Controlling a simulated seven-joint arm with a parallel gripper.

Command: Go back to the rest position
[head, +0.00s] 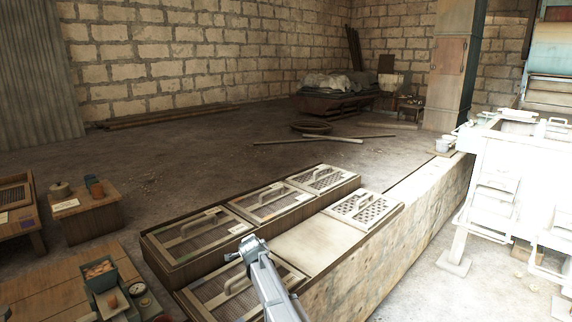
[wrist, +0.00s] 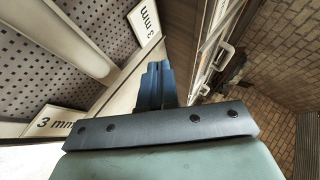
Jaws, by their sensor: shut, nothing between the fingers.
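My gripper (head: 250,246) is in the lower middle of the head view, over the near row of framed mesh lids. It points up and to the left in the picture. In the wrist view its two dark blue-grey fingers (wrist: 155,84) are together with nothing visible between them. The gap to the lids below is hard to judge.
Framed mesh lids with handles, such as the back perforated one (head: 322,178), sit along a long low bench. A perforated panel (wrist: 75,38) fills the wrist view's left, with "3 mm" labels. A bright white rack (head: 510,185) stands right. Small tables stand left; open floor lies behind.

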